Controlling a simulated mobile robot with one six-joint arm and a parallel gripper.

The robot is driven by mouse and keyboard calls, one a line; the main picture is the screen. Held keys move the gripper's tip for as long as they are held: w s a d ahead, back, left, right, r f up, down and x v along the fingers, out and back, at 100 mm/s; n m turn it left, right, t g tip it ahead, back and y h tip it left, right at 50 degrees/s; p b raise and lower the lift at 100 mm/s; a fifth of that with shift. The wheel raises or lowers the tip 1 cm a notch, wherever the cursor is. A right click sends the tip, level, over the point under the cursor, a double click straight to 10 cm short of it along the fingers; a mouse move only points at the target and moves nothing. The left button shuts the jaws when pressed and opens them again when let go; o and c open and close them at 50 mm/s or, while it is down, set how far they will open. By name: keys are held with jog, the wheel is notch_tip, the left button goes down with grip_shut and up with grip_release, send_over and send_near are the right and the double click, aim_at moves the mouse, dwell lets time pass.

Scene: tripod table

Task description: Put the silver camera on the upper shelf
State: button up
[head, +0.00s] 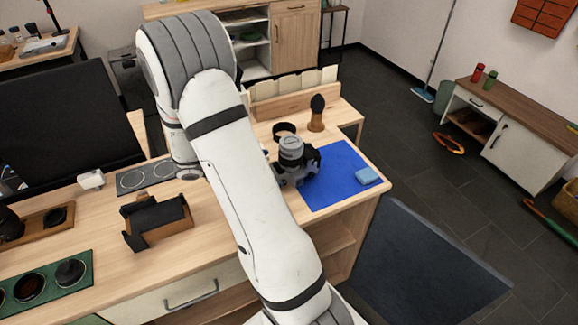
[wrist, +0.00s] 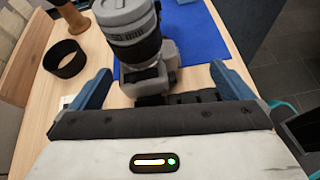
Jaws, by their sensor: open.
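The silver camera (head: 291,148) stands on the table near the left edge of the blue mat, its grey lens pointing up, with dark parts beside it. In the wrist view the camera (wrist: 133,35) is ahead of my gripper (wrist: 160,72), its lower body between the two blue fingers. The fingers are spread wide and do not visibly press on it. Open wooden shelves (head: 333,232) show under the table's right end, partly behind my arm; I cannot tell whether one is the upper shelf.
A black ring (head: 284,130) and a wooden-handled brush (head: 317,113) stand behind the camera. A light blue cloth (head: 367,176) lies on the blue mat (head: 336,185). A black-and-wood box (head: 157,220) sits left of my arm. A dark panel (head: 415,265) stands beside the table's right end.

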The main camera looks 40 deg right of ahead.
aim_at(296, 142)
jog(key=shift+w+d+f+n+h, duration=0.25)
jog(key=shift+w+f+n, duration=0.05)
jog(key=shift+f, duration=0.15)
jog(key=shift+w+d+f+n+h, duration=0.25)
jog(key=shift+w+f+n, duration=0.05)
jog(key=shift+f, duration=0.15)
jog(key=shift+d+f, duration=0.2)
jog(key=shift+d, duration=0.1)
jog(key=p+x, duration=0.1)
jog(key=x, duration=0.6)
jog(key=shift+w+d+f+p, duration=0.1)
jog(key=shift+w+f+p, duration=0.05)
jog(key=shift+p, duration=0.15)
jog(key=shift+w, duration=0.1)
jog(key=c, duration=1.3)
jog(key=shift+c, duration=0.2)
jog(key=shift+r, duration=0.25)
jog(key=shift+r+b, duration=0.4)
jog(key=shift+r, duration=4.45)
